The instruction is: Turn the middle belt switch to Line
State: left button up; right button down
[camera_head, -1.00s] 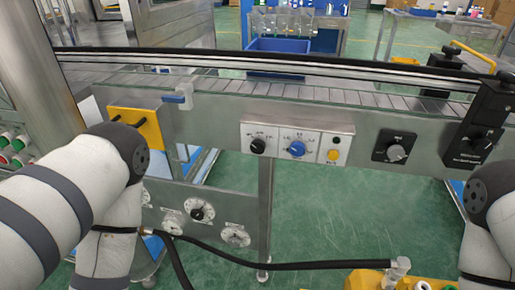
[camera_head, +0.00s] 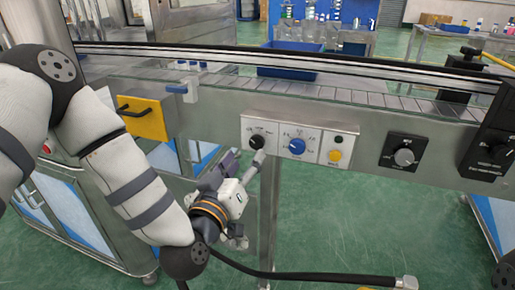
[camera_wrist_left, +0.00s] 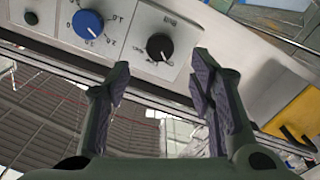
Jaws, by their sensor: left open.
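A white control panel on the conveyor's front carries a black knob (camera_head: 257,141), a blue knob (camera_head: 297,146) in its middle, and a yellow button (camera_head: 335,156). The lettering is too small to read. My left gripper (camera_head: 240,160) is open and empty, just below and in front of the black knob. In the left wrist view, the black knob (camera_wrist_left: 160,46) appears beyond the gap between the open fingertips (camera_wrist_left: 158,75), apart from them. My right gripper is not in view.
The conveyor belt (camera_head: 350,95) runs above the panel. A yellow plate with a black handle (camera_head: 145,118) is at left. A black hose (camera_head: 320,279) crosses below. Green floor lies open beneath.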

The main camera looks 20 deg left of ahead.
aim_at(256, 143)
pick_arm(q)
jog(key=w, duration=0.7)
jog(key=shift+d+f, duration=0.1)
jog(key=shift+d, duration=0.05)
jog(key=shift+c, duration=0.5)
jog(key=c, duration=1.1)
